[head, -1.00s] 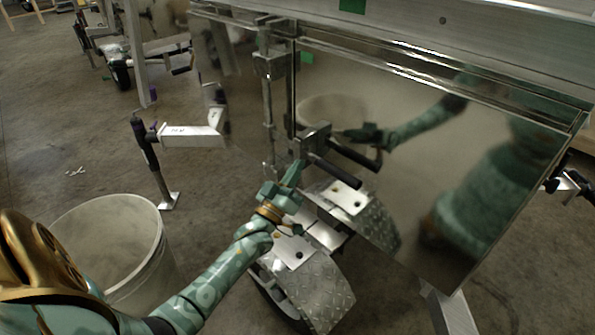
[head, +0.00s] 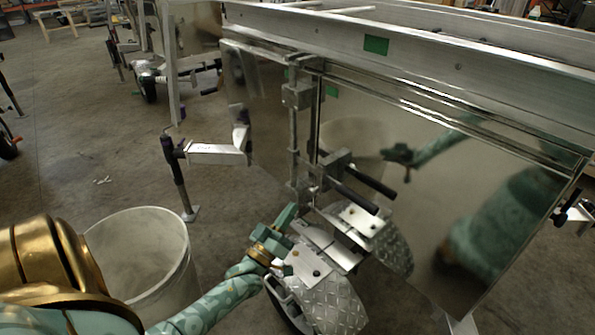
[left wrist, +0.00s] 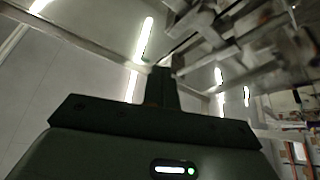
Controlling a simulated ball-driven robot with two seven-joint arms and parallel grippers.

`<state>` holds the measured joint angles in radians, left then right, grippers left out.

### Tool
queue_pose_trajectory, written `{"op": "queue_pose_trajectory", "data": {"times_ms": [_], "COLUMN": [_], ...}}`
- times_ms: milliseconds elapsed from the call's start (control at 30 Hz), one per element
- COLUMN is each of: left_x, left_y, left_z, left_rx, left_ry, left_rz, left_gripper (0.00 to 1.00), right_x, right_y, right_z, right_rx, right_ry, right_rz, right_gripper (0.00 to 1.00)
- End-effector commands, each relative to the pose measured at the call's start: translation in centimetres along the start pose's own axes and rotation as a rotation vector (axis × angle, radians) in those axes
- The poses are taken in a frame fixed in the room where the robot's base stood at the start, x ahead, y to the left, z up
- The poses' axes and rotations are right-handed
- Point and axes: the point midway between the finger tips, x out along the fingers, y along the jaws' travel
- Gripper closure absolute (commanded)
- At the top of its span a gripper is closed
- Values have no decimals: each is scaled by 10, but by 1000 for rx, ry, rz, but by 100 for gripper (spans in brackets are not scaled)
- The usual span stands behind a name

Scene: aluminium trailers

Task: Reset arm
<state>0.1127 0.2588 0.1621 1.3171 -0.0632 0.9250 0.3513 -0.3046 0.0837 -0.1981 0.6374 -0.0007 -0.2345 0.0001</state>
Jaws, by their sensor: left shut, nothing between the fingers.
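My left arm comes in from the lower left of the head view. Its green gripper (head: 284,222) is shut and empty, in front of the shiny metal panel and just above the metal fender plates. In the left wrist view the gripper's dark fingers (left wrist: 161,88) are together with nothing between them. My right gripper is not in view, apart from what may be a reflection of an arm in the panel.
The trailer's polished side panel (head: 450,190) fills the right. A latch with two black handles (head: 362,190) projects near my gripper. Diamond-plate fenders (head: 335,300) lie below. A pale bin (head: 140,255) stands left, near a jack stand (head: 178,175). Open floor lies farther left.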

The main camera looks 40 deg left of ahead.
Motion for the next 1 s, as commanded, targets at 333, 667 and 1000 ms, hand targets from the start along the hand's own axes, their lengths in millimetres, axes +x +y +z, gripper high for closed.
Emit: {"op": "queue_pose_trajectory", "data": {"times_ms": [333, 667, 1000], "left_x": [0, -7, -195], "left_y": [0, -3, -37], "left_z": [0, 9, 164], "left_rx": [0, 11, 229], "left_ry": [0, -32, -712], "left_rz": [0, -14, -207], "left_gripper": [100, 100, 100], "right_x": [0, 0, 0], "right_y": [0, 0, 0], "right_z": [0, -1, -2], "right_rx": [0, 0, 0], "right_ry": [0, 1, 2], "right_rz": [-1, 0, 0], "right_gripper": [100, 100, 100]}}
